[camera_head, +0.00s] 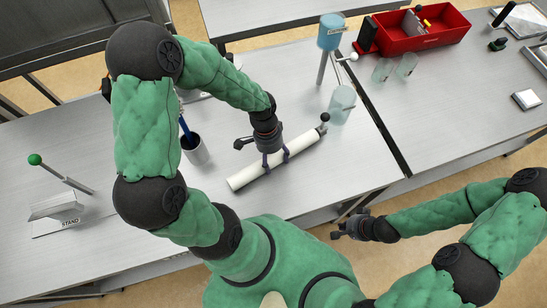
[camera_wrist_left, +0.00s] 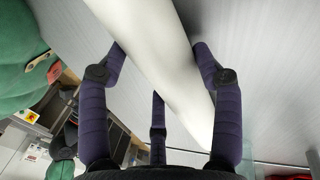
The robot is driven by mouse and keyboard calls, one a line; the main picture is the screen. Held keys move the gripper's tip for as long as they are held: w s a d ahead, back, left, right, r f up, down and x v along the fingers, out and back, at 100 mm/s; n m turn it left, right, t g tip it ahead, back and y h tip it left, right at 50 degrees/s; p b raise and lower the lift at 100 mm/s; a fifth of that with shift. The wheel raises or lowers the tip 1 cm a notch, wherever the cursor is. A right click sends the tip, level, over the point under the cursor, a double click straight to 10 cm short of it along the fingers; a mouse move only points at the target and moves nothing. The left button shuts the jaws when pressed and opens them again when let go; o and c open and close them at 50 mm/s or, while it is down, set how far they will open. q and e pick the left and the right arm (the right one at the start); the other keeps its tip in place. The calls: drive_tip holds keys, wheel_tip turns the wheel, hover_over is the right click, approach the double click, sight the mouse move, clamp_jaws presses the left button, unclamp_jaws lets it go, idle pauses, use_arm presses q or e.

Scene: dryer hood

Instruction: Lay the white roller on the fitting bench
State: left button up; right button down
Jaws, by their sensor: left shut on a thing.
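The white roller (camera_head: 247,177) is a long pale cylinder, slanting from lower left to upper right over the grey bench (camera_head: 335,170) in the head view. My left gripper (camera_head: 273,160) is shut around its middle from above. In the left wrist view the roller (camera_wrist_left: 160,50) runs diagonally between the purple-grey fingers (camera_wrist_left: 160,90). A small black knob (camera_head: 325,117) shows at its upper right end. I cannot tell whether the roller touches the bench top. My right gripper (camera_head: 350,226) is empty, fingers apart, off the bench's front edge.
A cup with a blue item (camera_head: 195,152) stands left of the roller. A stand with a green-knobbed lever (camera_head: 62,212) is at the far left. A blue container (camera_head: 331,32) on a post and clear cups (camera_head: 383,70) stand behind. A red toolbox (camera_head: 430,28) is on the right bench.

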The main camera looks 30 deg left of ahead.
use_arm(q)
drive_tip(key=shift+f, duration=0.35)
drive_tip(key=o, duration=1.3)
drive_tip(key=shift+c, duration=0.2)
drive_tip(key=shift+o, duration=0.9)
drive_tip(key=o, duration=0.5)
drive_tip(key=shift+c, duration=0.2)
drive_tip(key=shift+r, duration=0.1)
drive_tip(key=v, duration=1.2)
